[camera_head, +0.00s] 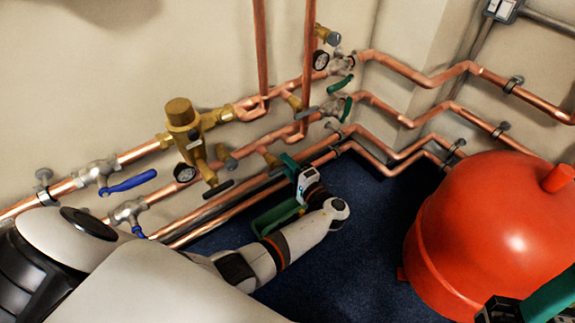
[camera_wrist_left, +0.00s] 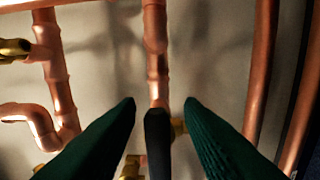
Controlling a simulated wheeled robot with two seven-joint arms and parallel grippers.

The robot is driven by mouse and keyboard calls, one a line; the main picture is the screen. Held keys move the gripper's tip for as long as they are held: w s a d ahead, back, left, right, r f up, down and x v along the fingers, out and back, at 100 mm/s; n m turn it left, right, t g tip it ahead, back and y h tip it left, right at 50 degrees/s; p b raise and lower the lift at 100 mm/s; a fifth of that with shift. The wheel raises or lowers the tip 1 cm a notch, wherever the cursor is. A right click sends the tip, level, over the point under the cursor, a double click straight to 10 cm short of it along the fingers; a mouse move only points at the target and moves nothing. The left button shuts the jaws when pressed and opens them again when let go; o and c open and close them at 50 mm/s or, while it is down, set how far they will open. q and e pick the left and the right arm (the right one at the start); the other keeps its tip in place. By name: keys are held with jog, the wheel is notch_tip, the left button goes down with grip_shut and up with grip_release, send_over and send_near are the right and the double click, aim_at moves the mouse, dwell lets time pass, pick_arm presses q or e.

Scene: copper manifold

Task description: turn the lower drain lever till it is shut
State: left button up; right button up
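My left gripper (camera_head: 290,160) is at the lower pipes near the wall, beside a brass fitting (camera_head: 267,156). In the left wrist view its two green fingers (camera_wrist_left: 159,104) are apart. A black lever (camera_wrist_left: 158,145) lies between them, with a gap visible on each side. The lever is in front of a vertical copper pipe, by a brass valve part (camera_wrist_left: 179,126).
A large red tank (camera_head: 490,235) stands at the right. Copper pipes run along the wall, with blue levers (camera_head: 130,182) at left and green levers (camera_head: 340,84) further right. A brass valve (camera_head: 182,120) and gauges sit between. Dark blue floor (camera_head: 345,235) is clear before the tank.

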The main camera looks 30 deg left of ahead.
pick_arm(q)
jog(key=v, duration=1.1)
jog(key=shift+d, duration=0.35)
jog(key=shift+s, duration=0.1)
